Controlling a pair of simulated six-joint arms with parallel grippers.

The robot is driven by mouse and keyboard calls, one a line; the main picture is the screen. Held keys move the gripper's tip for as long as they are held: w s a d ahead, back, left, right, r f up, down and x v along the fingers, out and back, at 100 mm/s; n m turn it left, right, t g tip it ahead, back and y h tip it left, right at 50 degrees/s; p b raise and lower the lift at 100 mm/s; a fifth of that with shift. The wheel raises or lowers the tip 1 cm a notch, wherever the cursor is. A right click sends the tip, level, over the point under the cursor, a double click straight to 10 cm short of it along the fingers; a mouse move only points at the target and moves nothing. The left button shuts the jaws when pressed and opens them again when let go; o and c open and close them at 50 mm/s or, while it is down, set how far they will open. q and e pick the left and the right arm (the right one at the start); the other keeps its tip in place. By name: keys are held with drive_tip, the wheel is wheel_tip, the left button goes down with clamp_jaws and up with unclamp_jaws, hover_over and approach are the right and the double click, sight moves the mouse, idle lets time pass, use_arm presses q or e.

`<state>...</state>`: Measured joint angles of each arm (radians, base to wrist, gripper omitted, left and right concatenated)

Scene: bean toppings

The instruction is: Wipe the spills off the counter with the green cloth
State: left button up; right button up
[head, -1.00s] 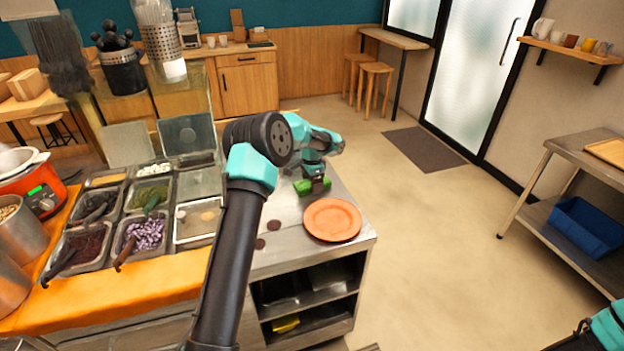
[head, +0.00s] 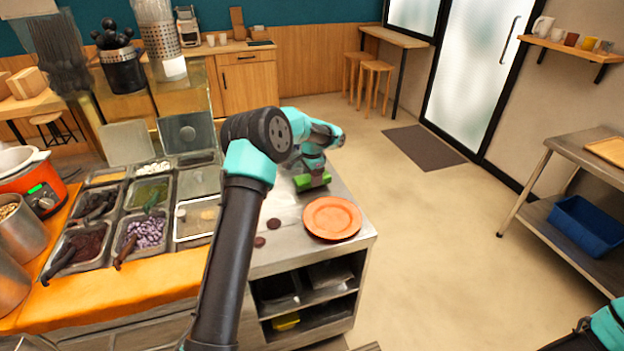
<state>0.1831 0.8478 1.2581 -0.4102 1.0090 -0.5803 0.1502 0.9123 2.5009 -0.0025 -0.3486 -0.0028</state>
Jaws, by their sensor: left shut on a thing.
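The green cloth (head: 303,184) is at the far end of the steel counter (head: 352,248), behind the orange plate. My left gripper (head: 312,177) points down over the cloth and is shut on it. The cloth is low, at or just above the counter; I cannot tell if it touches. Two dark brown round spills (head: 273,223) lie on the counter left of the plate, the second spill (head: 259,241) nearer the front. My left forearm hides part of the counter to the left. Only part of my right arm shows at the bottom right corner; its gripper is out of view.
An orange plate (head: 332,217) sits near the counter's right edge. Metal topping pans (head: 140,232) with beans and handled scoops stand left of my left arm. A red cooker (head: 38,190) is at far left. A steel cart with a blue bin (head: 587,226) stands at right, across open floor.

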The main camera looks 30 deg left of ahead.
use_arm(q)
drive_tip(key=shift+r, duration=1.6)
drive_tip(key=shift+o, duration=1.4)
drive_tip(key=shift+c, duration=1.2)
